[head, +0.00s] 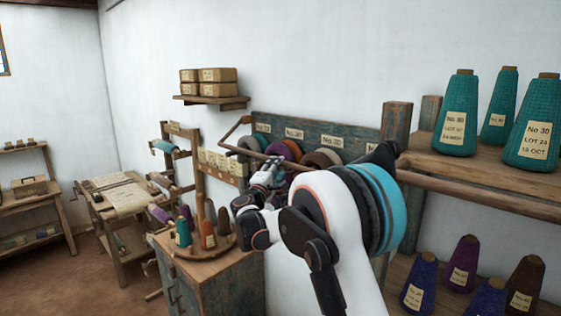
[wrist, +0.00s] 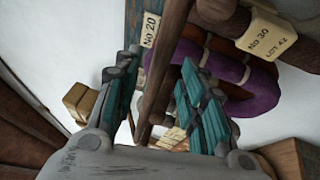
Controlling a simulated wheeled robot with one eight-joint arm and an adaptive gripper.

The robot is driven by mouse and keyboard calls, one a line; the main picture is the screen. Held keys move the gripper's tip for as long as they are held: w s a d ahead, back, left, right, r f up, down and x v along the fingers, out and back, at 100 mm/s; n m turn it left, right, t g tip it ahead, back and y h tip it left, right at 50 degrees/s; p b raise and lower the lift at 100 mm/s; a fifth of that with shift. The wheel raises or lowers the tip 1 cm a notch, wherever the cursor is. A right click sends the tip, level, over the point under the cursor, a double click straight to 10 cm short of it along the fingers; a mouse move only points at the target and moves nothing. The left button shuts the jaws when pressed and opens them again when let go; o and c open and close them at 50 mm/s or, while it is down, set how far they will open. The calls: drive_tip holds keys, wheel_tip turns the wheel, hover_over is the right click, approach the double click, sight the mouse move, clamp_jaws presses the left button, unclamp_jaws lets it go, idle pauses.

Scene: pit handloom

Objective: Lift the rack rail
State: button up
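The rack rail is a brown wooden bar (head: 240,153) in front of the wall rack of coloured yarn hanks; my arm hides its right part in the head view. In the wrist view the rail (wrist: 160,72) runs steeply between my two fingers. My gripper (head: 268,172) is at the rail, in front of the hanks. In the wrist view my gripper (wrist: 160,60) is open, with one teal-padded finger on each side of the bar and visible gaps. I cannot tell whether either finger touches it.
A purple hank (wrist: 242,92) is close behind the right finger, with a paper tag (wrist: 265,36) above. Below the arm stands a cabinet (head: 215,275) with a round tray of cones. A shelf of teal cones (head: 457,113) is at right. A small shelf (head: 210,101) holds boxes.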

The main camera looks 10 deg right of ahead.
drive_tip(key=shift+p+x, duration=0.35)
drive_tip(key=shift+x, duration=2.05)
clamp_jaws()
